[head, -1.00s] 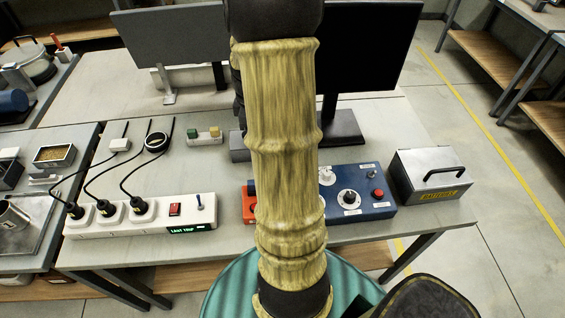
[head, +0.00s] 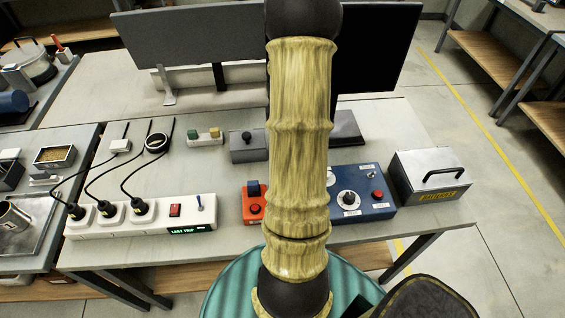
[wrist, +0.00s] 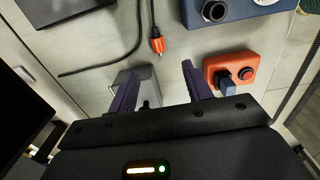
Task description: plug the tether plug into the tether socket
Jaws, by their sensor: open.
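The tether plug (wrist: 157,45), small and orange with a metal tip, lies on the bench on its dark cable in the wrist view. My gripper (wrist: 160,72) is open and empty, its two dark fingers spread. The plug shows just beyond the fingertips, between them in the picture and apart from them. I cannot say for sure which fitting is the tether socket. An orange box (wrist: 240,64) with a dark blue block and a round button is beside the right finger; it shows in the head view too (head: 250,216). My arm hides my gripper and the plug there.
A blue control box (head: 375,208) with knobs stands right of my arm, and a metal case (head: 430,172) beyond it. A grey box (head: 246,150) with a black knob sits behind the orange box. A power strip (head: 140,228) with several plugs lies left.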

